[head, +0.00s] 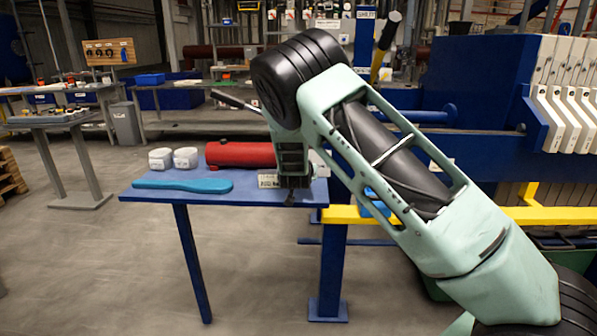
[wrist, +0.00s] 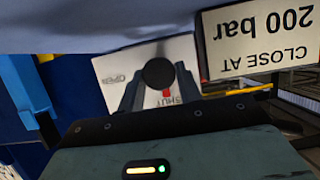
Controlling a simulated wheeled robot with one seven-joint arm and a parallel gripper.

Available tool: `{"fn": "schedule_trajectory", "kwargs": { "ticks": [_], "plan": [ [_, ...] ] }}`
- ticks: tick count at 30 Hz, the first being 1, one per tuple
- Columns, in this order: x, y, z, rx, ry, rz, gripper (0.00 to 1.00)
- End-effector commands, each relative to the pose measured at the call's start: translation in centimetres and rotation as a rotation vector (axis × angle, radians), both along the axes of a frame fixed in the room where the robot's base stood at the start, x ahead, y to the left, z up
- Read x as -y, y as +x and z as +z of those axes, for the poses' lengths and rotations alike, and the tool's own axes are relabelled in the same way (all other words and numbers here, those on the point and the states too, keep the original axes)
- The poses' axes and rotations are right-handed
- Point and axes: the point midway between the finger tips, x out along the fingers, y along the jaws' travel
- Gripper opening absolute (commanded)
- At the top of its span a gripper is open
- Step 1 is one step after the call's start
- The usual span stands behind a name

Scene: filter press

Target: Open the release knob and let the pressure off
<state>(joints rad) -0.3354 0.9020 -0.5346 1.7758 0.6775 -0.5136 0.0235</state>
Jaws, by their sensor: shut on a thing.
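The release knob (wrist: 158,72) is a round black knob in the wrist view, in front of a white plate (wrist: 113,66) lettered OPEN and SHUT. A small red mark shows by the knob at the SHUT lettering. My gripper (wrist: 160,84) has one finger on each side of the knob and is shut on it. In the head view my gripper (head: 291,187) points down at the front edge of the blue bench (head: 250,196); the knob is hidden there. A sign reading "CLOSE AT 200 bar" (wrist: 259,38) is beside the knob, upside down in the wrist view.
On the bench lie a red cylinder (head: 240,154), two white tubs (head: 185,157) and a blue flat tool (head: 183,185). A black-ended lever (head: 236,102) rises behind. The blue press frame (head: 490,80) with white plates (head: 560,112) stands right.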

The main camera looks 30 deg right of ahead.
Motion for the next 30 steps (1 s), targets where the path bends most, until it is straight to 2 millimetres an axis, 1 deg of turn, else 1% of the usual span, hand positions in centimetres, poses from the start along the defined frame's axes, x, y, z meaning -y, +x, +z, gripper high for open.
{"fn": "schedule_trajectory", "kwargs": {
  "ticks": [5,10,21,30],
  "plan": [
    [0.1,-0.1,-0.3,0.024,0.036,-0.002,0.12],
    [0.3,-0.1,-0.6,0.08,0.115,-0.003,0.12],
    [0.6,-0.3,-1.1,0.266,0.386,-0.003,0.12],
    [0.7,-0.4,-1.1,0.402,0.588,-0.001,0.12]
  ]
}}
